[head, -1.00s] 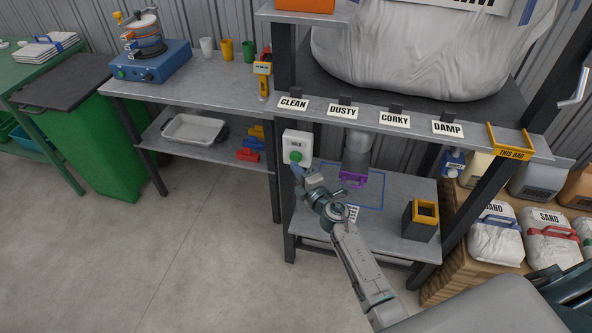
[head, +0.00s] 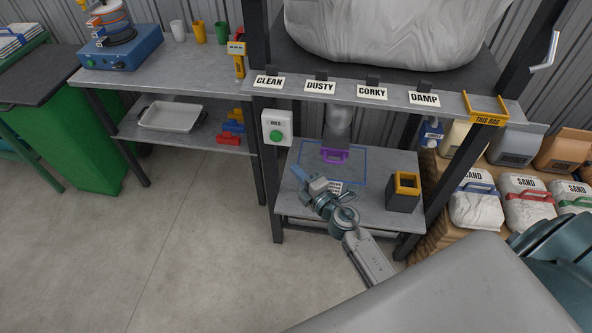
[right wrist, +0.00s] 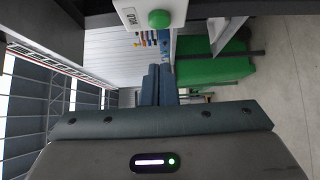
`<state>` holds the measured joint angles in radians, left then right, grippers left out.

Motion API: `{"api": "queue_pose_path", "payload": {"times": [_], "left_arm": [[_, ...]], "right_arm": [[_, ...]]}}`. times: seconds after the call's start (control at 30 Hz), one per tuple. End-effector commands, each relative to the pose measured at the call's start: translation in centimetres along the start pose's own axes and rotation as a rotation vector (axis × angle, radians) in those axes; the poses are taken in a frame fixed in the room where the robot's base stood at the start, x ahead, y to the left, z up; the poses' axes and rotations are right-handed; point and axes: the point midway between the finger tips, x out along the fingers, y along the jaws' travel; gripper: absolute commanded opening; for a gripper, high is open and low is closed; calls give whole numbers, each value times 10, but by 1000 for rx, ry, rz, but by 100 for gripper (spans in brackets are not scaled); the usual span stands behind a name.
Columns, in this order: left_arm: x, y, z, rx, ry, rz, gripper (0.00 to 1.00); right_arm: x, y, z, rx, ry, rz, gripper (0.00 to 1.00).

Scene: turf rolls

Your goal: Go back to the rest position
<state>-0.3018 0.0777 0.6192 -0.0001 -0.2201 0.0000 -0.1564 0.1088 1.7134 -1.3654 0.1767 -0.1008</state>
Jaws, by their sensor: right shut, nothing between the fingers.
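My right gripper (head: 299,176) is in front of the metal stand, above its lower shelf (head: 375,165), at the left end of my right arm. In the right wrist view its two blue fingers (right wrist: 158,88) lie together with nothing between them. The white box with the green HOLD button (head: 276,129) is on the stand's left post, above and left of the gripper and apart from it. The same green button also shows at the top of the right wrist view (right wrist: 159,18). My left gripper is not in view.
A purple-handled spout (head: 335,155) hangs over the lower shelf, and a dark yellow-rimmed box (head: 403,191) stands to its right. Sand bags (head: 476,205) lie at the right. A workbench (head: 180,72) and green bin (head: 85,135) stand left. The floor (head: 140,255) at lower left is clear.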

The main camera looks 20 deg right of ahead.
Motion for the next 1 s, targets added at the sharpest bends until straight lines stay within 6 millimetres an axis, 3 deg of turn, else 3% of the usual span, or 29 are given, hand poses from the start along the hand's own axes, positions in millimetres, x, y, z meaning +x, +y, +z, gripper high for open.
{"api": "queue_pose_path", "payload": {"times": [0.33,0.47,0.57,0.77,0.87,1.0], "left_arm": [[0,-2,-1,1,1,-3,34],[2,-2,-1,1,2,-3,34],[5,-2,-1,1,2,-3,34],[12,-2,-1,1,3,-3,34],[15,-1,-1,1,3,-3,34],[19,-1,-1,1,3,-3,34]], "right_arm": [[0,-1,0,1,0,-1,0],[-3,-22,3,48,-16,-33,0],[-14,-70,10,158,-60,-106,0],[-69,-208,26,478,-235,-324,0],[-109,-274,29,625,-346,-433,0],[-178,-357,28,812,-520,-580,0]]}}
